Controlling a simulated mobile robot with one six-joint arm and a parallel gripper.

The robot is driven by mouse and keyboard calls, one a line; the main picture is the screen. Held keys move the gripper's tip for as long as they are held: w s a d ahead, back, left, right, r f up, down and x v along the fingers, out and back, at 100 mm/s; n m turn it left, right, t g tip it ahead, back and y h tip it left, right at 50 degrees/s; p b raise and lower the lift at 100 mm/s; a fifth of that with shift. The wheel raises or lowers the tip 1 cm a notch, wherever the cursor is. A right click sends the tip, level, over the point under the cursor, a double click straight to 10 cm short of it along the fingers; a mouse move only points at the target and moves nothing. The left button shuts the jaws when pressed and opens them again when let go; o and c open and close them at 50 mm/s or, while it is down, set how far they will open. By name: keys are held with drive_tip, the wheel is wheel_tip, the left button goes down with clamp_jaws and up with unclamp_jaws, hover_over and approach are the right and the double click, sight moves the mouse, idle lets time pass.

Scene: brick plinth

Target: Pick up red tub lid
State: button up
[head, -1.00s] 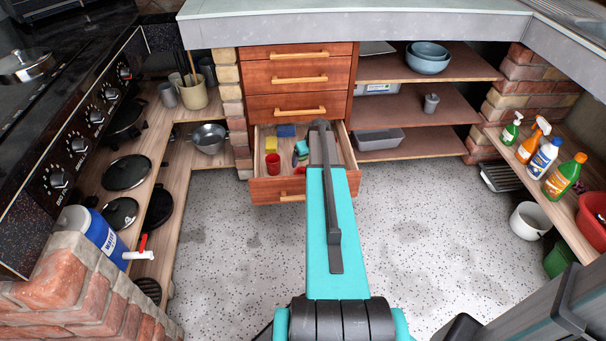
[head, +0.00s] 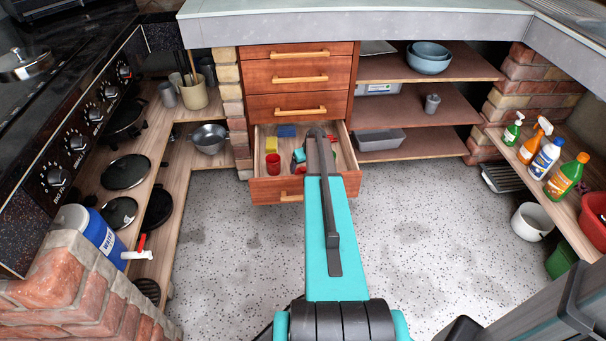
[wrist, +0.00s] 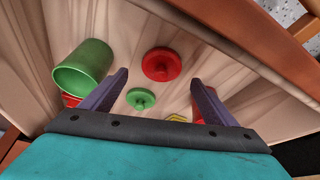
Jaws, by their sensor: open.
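The red tub lid (wrist: 161,64) is a round red disc with a knob, lying flat on the wooden drawer floor. In the wrist view it lies ahead, between the lines of the two purple-grey fingers of my gripper (wrist: 158,80). The gripper is open with nothing between the fingertips. I cannot tell how far above the lid it is. In the head view my arm reaches over the open drawer (head: 275,190) and hides the gripper and most of the lid area.
A green lid (wrist: 140,99) lies close to the red one. A green tub (wrist: 85,65) lies tipped on the left. A red tub (head: 272,164) stands in the drawer's left part, near yellow (head: 271,145) and blue (head: 286,131) items. Drawer walls surround them.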

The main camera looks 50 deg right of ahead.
sight(303, 169)
drive_tip(key=b+x, duration=0.1)
drive_tip(key=x, duration=0.3)
drive_tip(key=shift+a+f, duration=0.1)
idle(0.4)
drive_tip(key=c, duration=1.1)
